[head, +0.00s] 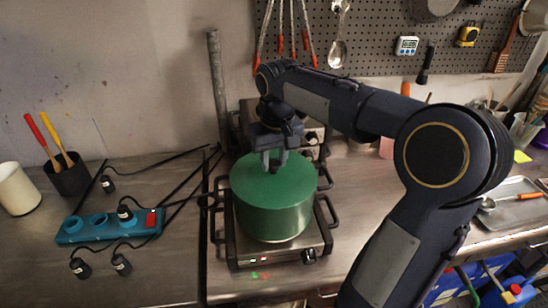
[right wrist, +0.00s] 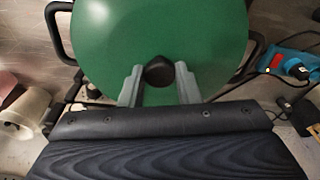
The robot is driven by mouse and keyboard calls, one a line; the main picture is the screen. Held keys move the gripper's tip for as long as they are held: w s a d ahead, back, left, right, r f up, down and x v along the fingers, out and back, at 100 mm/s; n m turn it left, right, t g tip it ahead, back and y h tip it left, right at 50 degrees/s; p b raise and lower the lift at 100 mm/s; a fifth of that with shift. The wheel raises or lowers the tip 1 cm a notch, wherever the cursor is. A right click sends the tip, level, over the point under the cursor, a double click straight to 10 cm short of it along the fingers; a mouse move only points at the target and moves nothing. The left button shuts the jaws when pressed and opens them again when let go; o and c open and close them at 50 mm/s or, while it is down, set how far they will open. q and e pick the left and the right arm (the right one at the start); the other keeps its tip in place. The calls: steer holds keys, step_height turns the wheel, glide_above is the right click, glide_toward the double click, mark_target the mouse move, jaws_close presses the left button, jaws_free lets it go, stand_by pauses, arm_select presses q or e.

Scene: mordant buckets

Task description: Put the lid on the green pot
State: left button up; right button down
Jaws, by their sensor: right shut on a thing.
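The green pot (head: 275,218) stands on a steel hot plate in the middle of the head view. The round green lid (head: 295,180) lies level over the pot's mouth, with its edge lined up with the pot wall. I see no clear gap, but cannot tell for sure whether it rests fully on the rim. My right gripper (head: 274,162) comes down from above and is shut on the lid's dark knob (right wrist: 159,71). In the right wrist view its two grey fingers flank the knob. My left gripper is not in view.
The hot plate (head: 240,250) has side handles near the pot. A metal tray (head: 515,212) lies at right.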

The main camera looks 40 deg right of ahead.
steer(key=c, duration=1)
jaws_free()
steer(key=r, duration=0.5)
steer(key=s+r, duration=0.1)
steer(key=r, duration=0.1)
steer(key=shift+a+r, duration=0.15)
steer(key=shift+r, duration=0.25)
steer(key=s+a+f+n+t+y, duration=0.1)
steer(key=s+a+f+t+y, duration=0.3)
steer(key=s+a+f, duration=1)
steer(key=s, duration=0.3)
steer(key=shift+s+a+f, duration=0.15)
